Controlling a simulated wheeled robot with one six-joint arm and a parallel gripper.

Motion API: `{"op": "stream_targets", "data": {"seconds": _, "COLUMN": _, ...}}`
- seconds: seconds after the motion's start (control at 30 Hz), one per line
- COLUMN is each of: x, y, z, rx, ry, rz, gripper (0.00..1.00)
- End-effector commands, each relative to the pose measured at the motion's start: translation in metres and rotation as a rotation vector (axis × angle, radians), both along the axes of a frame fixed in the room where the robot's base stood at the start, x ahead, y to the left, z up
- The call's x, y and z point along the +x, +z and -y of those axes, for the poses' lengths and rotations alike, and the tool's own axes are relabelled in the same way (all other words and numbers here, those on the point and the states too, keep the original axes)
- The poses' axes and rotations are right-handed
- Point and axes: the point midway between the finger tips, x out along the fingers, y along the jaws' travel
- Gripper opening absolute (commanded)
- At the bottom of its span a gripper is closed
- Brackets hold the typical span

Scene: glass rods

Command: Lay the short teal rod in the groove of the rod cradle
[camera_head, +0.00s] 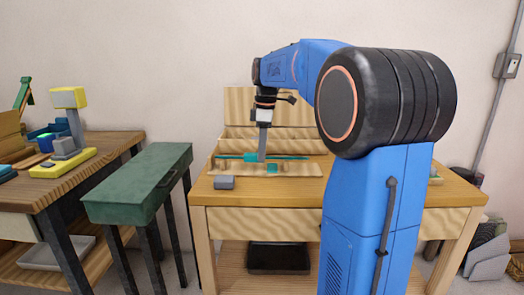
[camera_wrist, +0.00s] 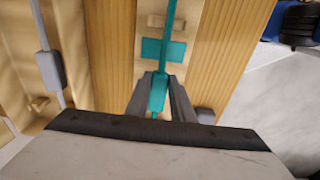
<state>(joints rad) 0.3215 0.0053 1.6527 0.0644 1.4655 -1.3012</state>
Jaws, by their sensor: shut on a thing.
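The teal rod (camera_wrist: 169,20) is between the two fingers of my gripper (camera_wrist: 159,97), which is shut on its thicker part. In the head view my gripper (camera_head: 262,158) points down and the rod (camera_head: 290,157) lies level, left to right. A pale wooden piece, apparently the rod cradle (camera_head: 305,169), is below and along the rod, with a flat teal patch (camera_head: 272,169) on it. In the wrist view the patch (camera_wrist: 152,50) shows under the rod. I cannot tell whether the rod touches the groove or is just above it.
A small grey block (camera_head: 224,183) sits on the table (camera_head: 270,190) at the left front. A wooden rack (camera_head: 250,105) stands behind; a grey rod with a thick block (camera_wrist: 50,68) lies there in the wrist view. A green side table (camera_head: 140,170) stands left.

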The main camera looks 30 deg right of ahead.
Motion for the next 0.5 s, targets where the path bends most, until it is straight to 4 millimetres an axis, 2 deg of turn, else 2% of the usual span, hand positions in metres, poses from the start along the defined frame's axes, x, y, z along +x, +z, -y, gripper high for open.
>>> {"op": "stream_targets", "data": {"seconds": 0.37, "x": 0.0000, "y": -0.0046, "z": 0.0000, "rx": 0.000, "ry": 0.000, "rz": 0.000, "gripper": 0.00}}
{"op": "stream_targets", "data": {"seconds": 0.4, "x": 0.0000, "y": -0.0045, "z": 0.0000, "rx": 0.000, "ry": 0.000, "rz": 0.000, "gripper": 0.31}}
{"op": "stream_targets", "data": {"seconds": 0.47, "x": 0.0000, "y": -0.0045, "z": 0.0000, "rx": 0.000, "ry": 0.000, "rz": 0.000, "gripper": 0.43}}
{"op": "stream_targets", "data": {"seconds": 0.5, "x": 0.0000, "y": -0.0046, "z": 0.0000, "rx": 0.000, "ry": 0.000, "rz": 0.000, "gripper": 0.43}}
